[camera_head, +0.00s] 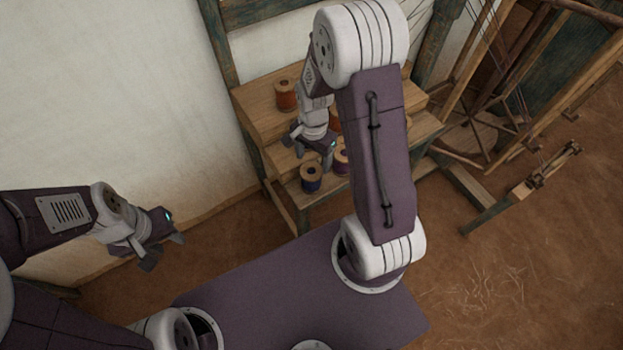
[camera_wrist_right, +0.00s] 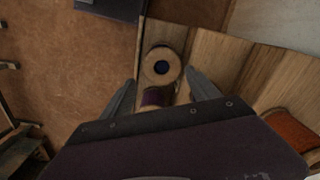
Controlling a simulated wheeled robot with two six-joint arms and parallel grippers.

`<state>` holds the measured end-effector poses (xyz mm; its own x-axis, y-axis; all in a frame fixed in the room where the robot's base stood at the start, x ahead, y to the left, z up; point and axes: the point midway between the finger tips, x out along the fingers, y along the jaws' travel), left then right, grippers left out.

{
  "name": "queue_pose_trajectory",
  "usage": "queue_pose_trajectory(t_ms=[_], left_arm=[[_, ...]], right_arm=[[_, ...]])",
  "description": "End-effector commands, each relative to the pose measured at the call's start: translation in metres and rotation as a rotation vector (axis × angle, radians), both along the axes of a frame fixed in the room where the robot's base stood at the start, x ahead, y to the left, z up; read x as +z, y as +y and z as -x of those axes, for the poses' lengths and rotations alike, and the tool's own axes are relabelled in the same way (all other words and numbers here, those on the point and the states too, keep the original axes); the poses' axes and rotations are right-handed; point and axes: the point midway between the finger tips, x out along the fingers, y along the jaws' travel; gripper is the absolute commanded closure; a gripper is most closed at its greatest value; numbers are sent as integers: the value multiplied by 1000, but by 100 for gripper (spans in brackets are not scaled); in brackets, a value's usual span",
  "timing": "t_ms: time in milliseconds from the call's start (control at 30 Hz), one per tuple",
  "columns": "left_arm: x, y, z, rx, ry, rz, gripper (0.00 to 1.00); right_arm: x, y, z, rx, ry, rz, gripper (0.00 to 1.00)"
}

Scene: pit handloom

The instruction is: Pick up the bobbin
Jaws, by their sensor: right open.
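Several bobbins stand on a stepped wooden shelf (camera_head: 262,118). A dark blue bobbin (camera_head: 311,178) is on the low step, with a purple bobbin (camera_head: 341,161) beside it. My right gripper (camera_head: 314,157) is open just above and behind the blue bobbin. In the right wrist view, a bobbin's round wooden end (camera_wrist_right: 161,67) lies between and slightly beyond the open fingers, apart from both. Purple thread (camera_wrist_right: 153,98) shows just below it, partly hidden by the gripper body. My left gripper (camera_head: 164,250) is open and empty at the left, away from the shelf.
An orange bobbin (camera_head: 286,95) stands on the upper step; another is partly hidden behind my right arm. A wooden loom frame (camera_head: 540,80) stands at the right. The pale wall (camera_head: 110,100) borders the shelf's left side.

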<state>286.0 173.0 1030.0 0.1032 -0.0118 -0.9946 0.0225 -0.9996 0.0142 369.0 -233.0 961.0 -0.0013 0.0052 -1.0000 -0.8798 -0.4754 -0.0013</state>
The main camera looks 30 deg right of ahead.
Motion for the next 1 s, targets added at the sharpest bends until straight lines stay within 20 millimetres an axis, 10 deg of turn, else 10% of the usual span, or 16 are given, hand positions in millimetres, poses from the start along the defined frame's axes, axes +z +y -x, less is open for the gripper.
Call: queue_pose_trajectory(t_ms=[800,1000], left_arm=[[6,0,0,0,0,0,64],[6,0,0,0,0,0,64]], right_arm=[[-73,1,-2,2,-1,0,30],[-73,1,-2,2,-1,0,80]])
